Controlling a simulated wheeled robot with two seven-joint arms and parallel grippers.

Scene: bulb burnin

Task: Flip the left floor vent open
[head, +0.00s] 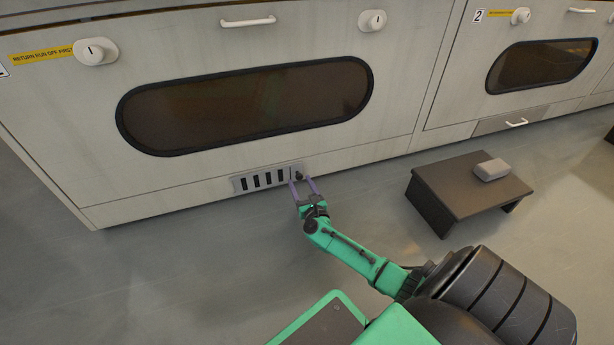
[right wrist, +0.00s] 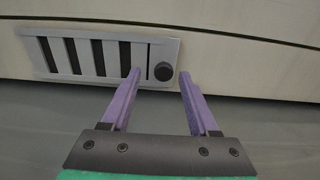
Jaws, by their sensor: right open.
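The left floor vent (head: 240,186) is a grey slotted plate low on the front of the large cabinet, just above the floor. In the right wrist view the vent (right wrist: 88,73) shows several dark vertical slots and a round dark knob (right wrist: 163,71) at its right end. My right gripper (head: 302,181) is at the vent's right end. In the right wrist view my right gripper (right wrist: 160,75) is open, with its purple fingers apart and the knob showing between the tips. I cannot tell if the fingers touch the vent. My left gripper is not in view.
The cabinet (head: 400,90) has a long dark window (head: 245,105), a handle (head: 247,22) and knobs above the vent. A low dark stool (head: 455,180) with a grey block (head: 491,170) stands right of my arm. The floor left of the gripper is clear.

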